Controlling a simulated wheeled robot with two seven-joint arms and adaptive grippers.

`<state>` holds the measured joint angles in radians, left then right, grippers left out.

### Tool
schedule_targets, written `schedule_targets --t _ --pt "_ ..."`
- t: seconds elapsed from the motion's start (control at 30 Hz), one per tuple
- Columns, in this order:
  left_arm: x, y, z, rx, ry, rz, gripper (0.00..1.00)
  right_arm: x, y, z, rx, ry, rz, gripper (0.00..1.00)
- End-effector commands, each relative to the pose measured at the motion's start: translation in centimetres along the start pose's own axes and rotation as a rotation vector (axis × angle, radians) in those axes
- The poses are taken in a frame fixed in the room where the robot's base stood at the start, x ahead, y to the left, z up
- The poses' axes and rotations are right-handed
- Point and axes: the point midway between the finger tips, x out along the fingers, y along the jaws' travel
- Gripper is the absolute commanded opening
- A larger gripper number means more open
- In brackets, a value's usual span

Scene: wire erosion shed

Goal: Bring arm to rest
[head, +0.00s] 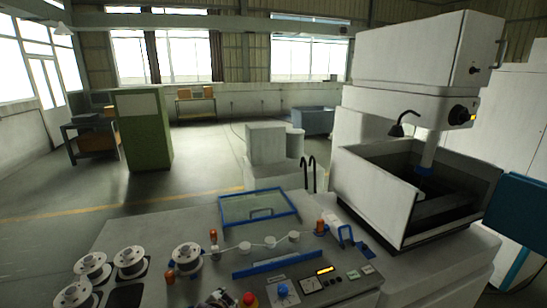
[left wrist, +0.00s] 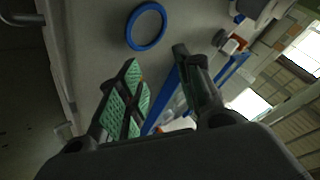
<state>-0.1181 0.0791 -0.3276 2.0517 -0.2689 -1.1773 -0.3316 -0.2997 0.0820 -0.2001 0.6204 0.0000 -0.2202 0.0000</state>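In the left wrist view my left gripper (left wrist: 158,58) shows its two fingers spread apart, with green ribbed pads. Nothing is held between them. A blue ring (left wrist: 147,26) lies on the grey surface beyond the fingertips, and a blue strip (left wrist: 168,92) shows behind the gap. In the head view a small dark shape at the bottom edge may be part of my left gripper, but I cannot tell. My right gripper is in neither view.
A grey bench holds white spools (head: 186,257), a blue-framed lid (head: 258,206), a red button (head: 249,299) and a control panel (head: 322,283). The erosion machine (head: 375,190) stands at the right. A green cabinet (head: 142,130) stands at the left. Open floor (head: 205,155) lies beyond the bench.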

Motion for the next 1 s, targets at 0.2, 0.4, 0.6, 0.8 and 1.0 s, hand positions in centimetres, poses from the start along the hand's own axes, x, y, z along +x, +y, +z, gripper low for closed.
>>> schedule_targets --t 0.2,0.4,0.6,0.8,1.0 --pt "-2.6 1.4 5.3 -0.142 -0.097 0.077 0.35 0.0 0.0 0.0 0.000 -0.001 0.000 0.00" --pt "-5.5 2.7 9.7 -0.265 -0.190 0.140 0.35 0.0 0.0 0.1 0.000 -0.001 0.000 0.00" --pt "-8.7 3.9 13.5 -0.376 -0.281 0.192 0.35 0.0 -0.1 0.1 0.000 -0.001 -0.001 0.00" --pt "-10.9 4.5 15.6 -0.439 -0.338 0.222 0.35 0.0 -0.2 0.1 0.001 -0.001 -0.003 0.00" --pt "-12.4 5.0 16.9 -0.479 -0.378 0.240 0.35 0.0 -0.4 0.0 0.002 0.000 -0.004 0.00"
